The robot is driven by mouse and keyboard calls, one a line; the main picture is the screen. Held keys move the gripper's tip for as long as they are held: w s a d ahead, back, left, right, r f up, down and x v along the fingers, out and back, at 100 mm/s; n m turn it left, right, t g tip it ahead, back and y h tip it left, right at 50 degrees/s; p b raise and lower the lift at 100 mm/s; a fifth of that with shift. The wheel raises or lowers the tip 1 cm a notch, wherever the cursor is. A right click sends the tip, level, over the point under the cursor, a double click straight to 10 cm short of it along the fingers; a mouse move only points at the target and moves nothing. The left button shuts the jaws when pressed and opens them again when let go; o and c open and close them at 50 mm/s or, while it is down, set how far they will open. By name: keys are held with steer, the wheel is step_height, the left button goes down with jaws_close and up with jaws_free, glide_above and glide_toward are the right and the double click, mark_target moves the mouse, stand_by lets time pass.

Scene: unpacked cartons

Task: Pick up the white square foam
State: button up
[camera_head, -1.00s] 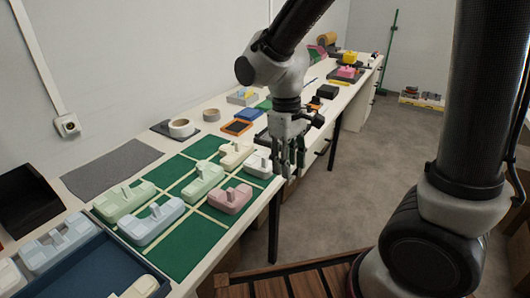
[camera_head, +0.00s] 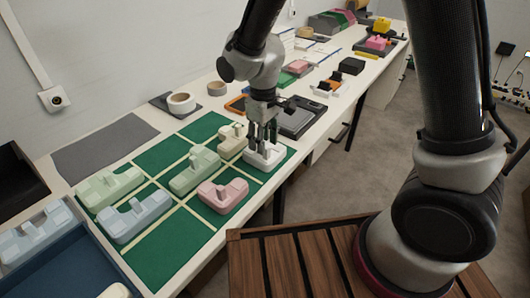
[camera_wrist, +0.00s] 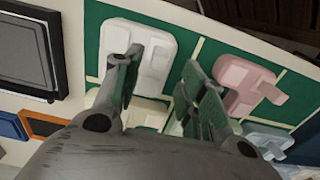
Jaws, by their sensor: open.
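The white square foam (camera_head: 271,163) lies on the front right cell of the green gridded mat (camera_head: 187,243), near the table's front edge. It has a raised middle part. In the wrist view the white foam (camera_wrist: 118,38) is at the top, partly hidden by one finger. My gripper (camera_head: 263,146) points down, directly over the foam in the head view, with its fingertips close to it. In the wrist view my gripper (camera_wrist: 163,72) is open, with a gap between the fingers. I cannot tell whether the fingers touch the foam.
A pink foam (camera_head: 222,194), a cream foam (camera_head: 230,143), a green foam (camera_head: 195,172) and a blue foam (camera_head: 133,217) stand close by on the mat. A dark flat device (camera_head: 300,117) lies behind the gripper. A slatted wooden box (camera_head: 290,265) stands below the table edge.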

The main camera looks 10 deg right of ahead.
mark_target(265, 158)
steer(key=f, duration=0.4)
steer(key=shift+d+f, duration=0.15)
steer(key=shift+d, duration=0.1)
jaws_close()
step_height(265, 158, up, 10)
steer(key=shift+r, duration=0.1)
stand_by(0.3)
